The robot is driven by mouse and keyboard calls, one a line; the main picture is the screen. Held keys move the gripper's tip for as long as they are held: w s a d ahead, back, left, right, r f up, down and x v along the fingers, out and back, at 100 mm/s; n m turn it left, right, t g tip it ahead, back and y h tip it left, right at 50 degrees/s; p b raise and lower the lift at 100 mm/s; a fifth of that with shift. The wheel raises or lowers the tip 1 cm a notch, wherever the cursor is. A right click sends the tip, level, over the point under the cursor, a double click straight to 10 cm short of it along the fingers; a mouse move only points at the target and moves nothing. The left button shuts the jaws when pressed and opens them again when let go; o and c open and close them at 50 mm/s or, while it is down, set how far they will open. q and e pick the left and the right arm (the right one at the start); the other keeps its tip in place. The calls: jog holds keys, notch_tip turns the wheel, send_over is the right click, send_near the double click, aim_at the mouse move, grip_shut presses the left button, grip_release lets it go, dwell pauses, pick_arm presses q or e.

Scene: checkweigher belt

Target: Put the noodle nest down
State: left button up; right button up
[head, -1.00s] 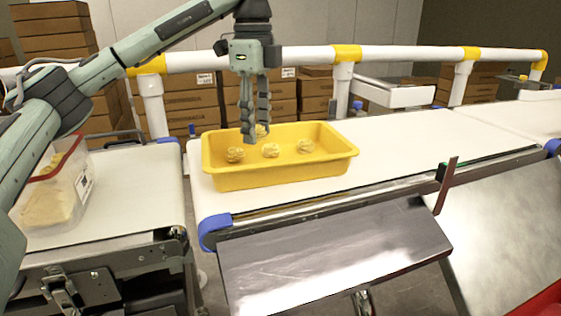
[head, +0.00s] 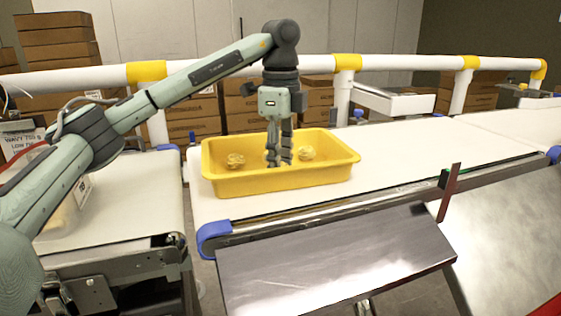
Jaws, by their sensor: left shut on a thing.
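The yellow tray (head: 285,181) stands on the white belt. My left gripper (head: 279,162) points straight down into it, its fingertips low inside the tray, near the floor. It is shut on a noodle nest, which the fingers mostly hide. One pale nest (head: 235,160) lies in the tray to the left of the fingers, and another nest (head: 307,153) lies to the right. A little pale yellow shows at the left edge of the fingers; I cannot tell whether it is the held nest or another one. My right gripper is not in view.
A clear bin (head: 66,215) stands on the left belt, partly behind my left arm. A white guard rail (head: 408,62) with yellow joints runs behind the tray. The white belt (head: 430,135) right of the tray is clear. A metal plate (head: 335,262) slopes in front.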

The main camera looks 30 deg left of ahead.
pick_arm(q)
jog(key=o, duration=0.9)
jog(key=shift+f, duration=0.1)
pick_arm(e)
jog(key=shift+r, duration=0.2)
pick_arm(q)
jog(key=shift+r, duration=0.3)
notch_tip(320, 180, up, 5)
jog(key=shift+f+p, duration=0.1)
jog(key=shift+p, duration=0.6)
notch_tip(320, 180, up, 7)
jog(key=shift+f+p, duration=0.1)
jog(key=shift+p, duration=0.75)
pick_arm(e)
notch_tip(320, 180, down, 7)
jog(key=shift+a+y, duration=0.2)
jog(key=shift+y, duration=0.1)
